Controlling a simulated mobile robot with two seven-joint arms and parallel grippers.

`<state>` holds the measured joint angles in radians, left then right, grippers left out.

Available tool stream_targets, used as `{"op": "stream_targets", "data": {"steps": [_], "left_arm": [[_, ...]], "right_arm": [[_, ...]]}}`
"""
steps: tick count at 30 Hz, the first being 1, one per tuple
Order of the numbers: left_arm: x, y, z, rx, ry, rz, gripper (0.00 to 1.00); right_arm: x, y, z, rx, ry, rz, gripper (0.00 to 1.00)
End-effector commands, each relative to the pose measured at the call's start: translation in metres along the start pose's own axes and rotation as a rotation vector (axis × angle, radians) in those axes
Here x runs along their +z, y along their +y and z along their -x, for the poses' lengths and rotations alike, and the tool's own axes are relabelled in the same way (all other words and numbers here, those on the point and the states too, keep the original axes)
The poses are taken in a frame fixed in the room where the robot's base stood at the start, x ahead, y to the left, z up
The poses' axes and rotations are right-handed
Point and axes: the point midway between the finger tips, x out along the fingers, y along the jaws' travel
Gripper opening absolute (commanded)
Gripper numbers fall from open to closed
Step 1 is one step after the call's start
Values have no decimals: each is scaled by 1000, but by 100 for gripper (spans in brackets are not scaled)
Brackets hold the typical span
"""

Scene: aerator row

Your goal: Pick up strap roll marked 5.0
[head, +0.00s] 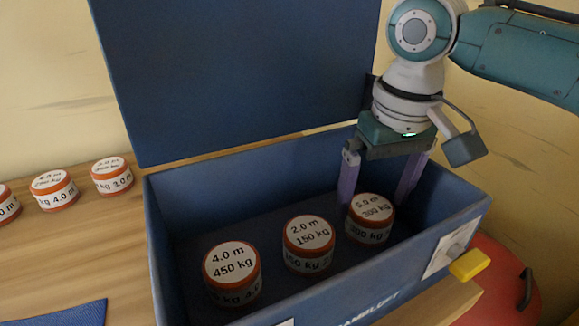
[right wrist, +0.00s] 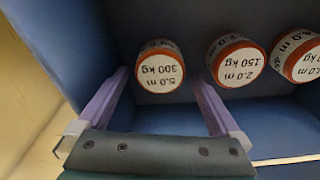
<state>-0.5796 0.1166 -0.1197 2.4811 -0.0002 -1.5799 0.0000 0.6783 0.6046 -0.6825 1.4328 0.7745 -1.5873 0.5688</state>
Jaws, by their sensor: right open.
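The strap roll marked 5.0 m, 300 kg (head: 371,217) stands upright in the right part of the blue box (head: 205,170). It is orange with white labels. My right gripper (head: 377,190) points down into the box, open, with its purple fingers just behind the roll. In the right wrist view the 5.0 roll (right wrist: 160,70) lies ahead of the open fingers (right wrist: 160,78), roughly centred between them; I cannot tell whether they touch it. My left gripper is not in view.
Inside the box, rolls marked 2.0 m, 150 kg (head: 309,243) and 4.0 m, 450 kg (head: 231,273) stand to the left. The raised blue lid (head: 235,75) is behind. More rolls (head: 55,190) stand on the wooden table at left. A red rounded object (head: 500,290) is at right.

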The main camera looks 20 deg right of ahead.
Motion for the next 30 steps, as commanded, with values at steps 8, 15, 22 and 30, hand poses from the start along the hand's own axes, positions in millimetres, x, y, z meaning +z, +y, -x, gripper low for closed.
{"op": "stream_targets", "data": {"steps": [8,15,22,30], "left_arm": [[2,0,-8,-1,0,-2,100],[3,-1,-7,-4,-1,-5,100],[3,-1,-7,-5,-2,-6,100],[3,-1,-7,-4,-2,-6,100]], "right_arm": [[2,0,-35,1,1,1,100],[2,0,-35,1,1,1,98],[2,0,-34,1,1,1,72],[2,0,-34,1,1,1,42]]}}
